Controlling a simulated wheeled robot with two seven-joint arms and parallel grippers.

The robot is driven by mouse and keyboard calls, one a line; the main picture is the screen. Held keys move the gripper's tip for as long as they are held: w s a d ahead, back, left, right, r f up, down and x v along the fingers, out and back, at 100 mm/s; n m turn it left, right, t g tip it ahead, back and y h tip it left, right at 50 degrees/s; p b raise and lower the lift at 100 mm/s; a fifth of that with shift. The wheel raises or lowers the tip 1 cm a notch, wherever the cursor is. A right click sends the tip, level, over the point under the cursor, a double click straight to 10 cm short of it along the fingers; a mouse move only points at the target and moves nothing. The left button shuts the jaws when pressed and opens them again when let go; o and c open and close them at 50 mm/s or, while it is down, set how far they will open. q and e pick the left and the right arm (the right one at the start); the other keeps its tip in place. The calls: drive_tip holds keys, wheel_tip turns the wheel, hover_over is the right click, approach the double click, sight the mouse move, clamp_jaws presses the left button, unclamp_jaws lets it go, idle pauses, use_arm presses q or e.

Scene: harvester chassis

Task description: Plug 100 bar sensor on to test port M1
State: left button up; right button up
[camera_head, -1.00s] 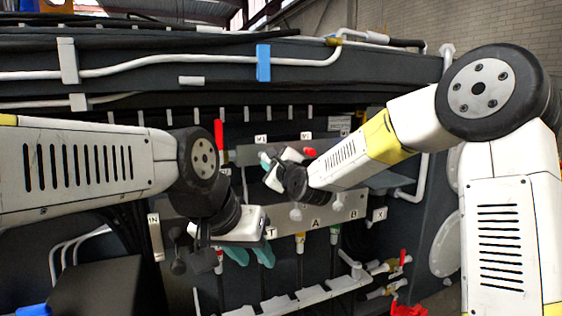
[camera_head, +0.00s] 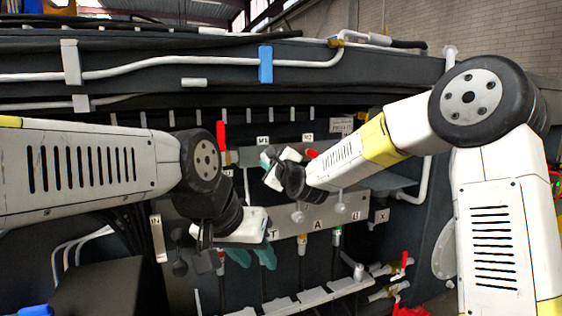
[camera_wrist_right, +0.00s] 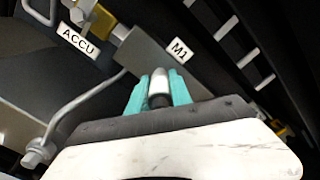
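My right gripper (camera_head: 268,162) is at the grey plate below the M1 label (camera_head: 262,141). In the right wrist view its teal fingers (camera_wrist_right: 159,92) stand close on both sides of a silver cylinder with a dark base, apparently the sensor (camera_wrist_right: 159,88), and seem to grip it. The cylinder's tip points to the plate just below the M1 label (camera_wrist_right: 180,50). Port M1 itself is not clearly visible, and I cannot tell whether the cylinder touches it. My left gripper (camera_head: 252,257) hangs lower, near the T label, with its teal fingers apart and nothing visible between them.
The ACCU label (camera_wrist_right: 78,40) and a bent grey pipe (camera_wrist_right: 85,105) lie left of the right gripper. A red-handled valve (camera_head: 221,137) stands left of the plate. A lower plate with T, A (camera_head: 318,225) and B ports and hoses runs beneath.

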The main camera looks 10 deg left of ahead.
drive_tip(key=o, duration=0.4)
drive_tip(key=shift+o, duration=0.2)
drive_tip(key=s+d+f+n+g+h, duration=0.25)
drive_tip(key=s+d+n, duration=0.35)
drive_tip(key=s+d, duration=0.45)
drive_tip(key=s+d+f+n+g+h, duration=0.15)
drive_tip(key=s+d+n+h, duration=0.4)
drive_tip(key=d, duration=0.75)
drive_tip(key=s+d+f+n+g, duration=0.2)
drive_tip(key=s+d, duration=0.3)
drive_tip(key=s, duration=0.4)
drive_tip(key=s+d+f+n+g, duration=0.2)
drive_tip(key=s+d+n, duration=0.3)
drive_tip(key=s, duration=0.5)
drive_tip(key=shift+d+f+g, duration=0.4)
drive_tip(key=shift+d, duration=0.1)
